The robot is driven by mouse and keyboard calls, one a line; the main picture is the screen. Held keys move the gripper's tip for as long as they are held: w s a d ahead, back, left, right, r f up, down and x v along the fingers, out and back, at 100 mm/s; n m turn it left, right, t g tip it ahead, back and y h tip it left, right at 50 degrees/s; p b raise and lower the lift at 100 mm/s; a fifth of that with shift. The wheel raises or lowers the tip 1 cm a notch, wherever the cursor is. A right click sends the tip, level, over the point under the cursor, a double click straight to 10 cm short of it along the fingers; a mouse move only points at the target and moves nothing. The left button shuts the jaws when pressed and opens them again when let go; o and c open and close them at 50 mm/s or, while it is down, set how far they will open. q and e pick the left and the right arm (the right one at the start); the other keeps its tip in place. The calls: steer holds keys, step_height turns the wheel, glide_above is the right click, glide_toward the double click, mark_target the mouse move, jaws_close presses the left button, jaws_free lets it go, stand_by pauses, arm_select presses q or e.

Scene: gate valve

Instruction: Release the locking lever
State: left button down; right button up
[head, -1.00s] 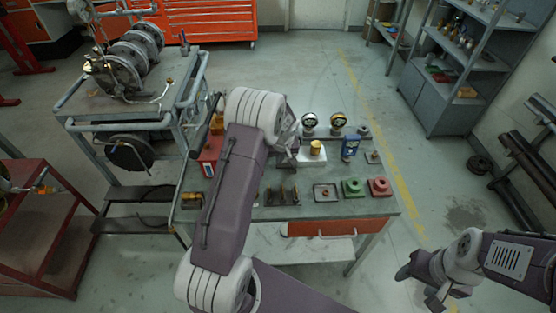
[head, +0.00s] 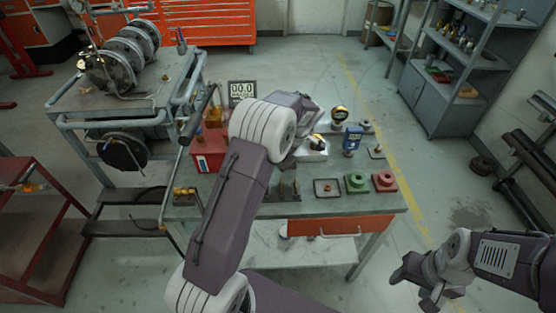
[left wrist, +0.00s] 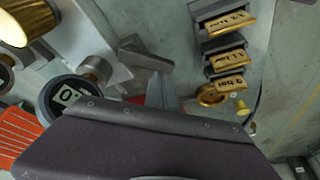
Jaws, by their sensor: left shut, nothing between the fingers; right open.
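A long bar with a dark handle (head: 203,112), which may be the locking lever, slants along the left side of the workbench (head: 245,238). I cannot confirm that it is the lever. My left arm reaches over the bench, and its gripper is mostly hidden behind the arm in the head view. In the left wrist view, grey parts that look like my left gripper (left wrist: 150,62) are above the bench, with nothing held. My right gripper (head: 414,290) is open and empty, low at the right, away from the bench.
Several brass-labelled blocks (left wrist: 228,58) show in the wrist view. A cart (head: 120,105) with a flanged valve stands left.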

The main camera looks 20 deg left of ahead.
arm_select(q)
steer(key=shift+s+d+r+n+g, duration=0.15)
steer(key=shift+d+n+g, duration=0.25)
steer(key=shift+n, duration=0.6)
steer(key=shift+s+d+n+g+p, duration=0.15)
steer(key=shift+d+n+p, duration=0.15)
steer(key=shift+n+p, duration=0.25)
steer(key=shift+w+d+n+g+p, duration=0.15)
steer(key=shift+d+n+p, duration=0.15)
steer(key=shift+n, duration=0.35)
steer(key=shift+s, duration=0.1)
steer(key=shift+s+f, duration=0.15)
steer(key=shift+f, duration=0.05)
steer(key=shift+s+d+b, duration=0.2)
steer(key=shift+s+b, duration=0.35)
steer(key=shift+s, duration=0.1)
steer(key=shift+r, duration=0.15)
